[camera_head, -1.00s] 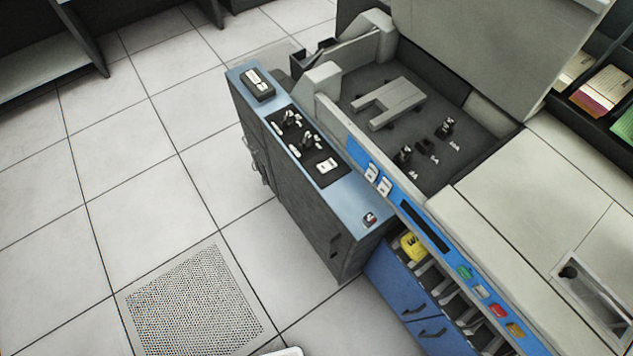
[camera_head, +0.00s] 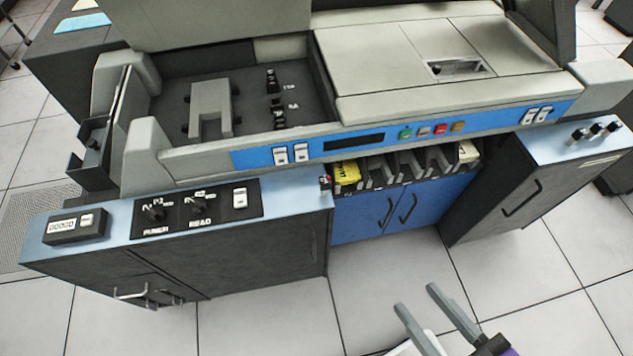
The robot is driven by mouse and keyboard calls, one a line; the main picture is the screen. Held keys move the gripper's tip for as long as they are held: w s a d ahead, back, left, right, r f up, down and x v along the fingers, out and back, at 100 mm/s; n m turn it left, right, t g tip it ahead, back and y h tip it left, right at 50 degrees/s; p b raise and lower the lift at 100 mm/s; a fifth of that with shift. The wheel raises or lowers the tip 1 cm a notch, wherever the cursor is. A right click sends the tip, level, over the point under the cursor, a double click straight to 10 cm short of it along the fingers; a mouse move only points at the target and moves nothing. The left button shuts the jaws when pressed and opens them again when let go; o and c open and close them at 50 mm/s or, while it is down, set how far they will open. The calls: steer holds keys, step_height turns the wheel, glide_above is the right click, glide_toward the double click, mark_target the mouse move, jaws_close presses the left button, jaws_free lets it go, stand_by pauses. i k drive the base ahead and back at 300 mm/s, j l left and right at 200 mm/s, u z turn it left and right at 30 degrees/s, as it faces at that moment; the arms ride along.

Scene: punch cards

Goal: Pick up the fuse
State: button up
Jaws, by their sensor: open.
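A small dark piece with a red part (camera_head: 325,186), which may be the fuse, is at the right end of the light blue cabinet top (camera_head: 290,196). It is too small to make out clearly. My gripper (camera_head: 417,298) is at the bottom of the view, over the floor, with its two grey fingers apart and nothing between them. It is well below and to the right of the small piece, apart from the machine.
The card machine (camera_head: 420,50) has a row of coloured buttons (camera_head: 440,129) on its front. Below are card slots with a yellow item (camera_head: 346,172) and blue doors (camera_head: 375,215). A dark side cabinet (camera_head: 560,170) stands at the right. Tiled floor (camera_head: 270,325) in front is clear.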

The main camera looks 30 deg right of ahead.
mark_target(615, 127)
steer(key=l+z, duration=0.4)
steer(key=i+l+z, duration=0.1)
steer(key=z, duration=0.25)
steer(key=i+l+z, duration=0.1)
steer(key=l+z, duration=0.3)
steer(key=i+l+z, duration=0.15)
steer(key=z, duration=0.2)
steer(key=l, duration=0.05)
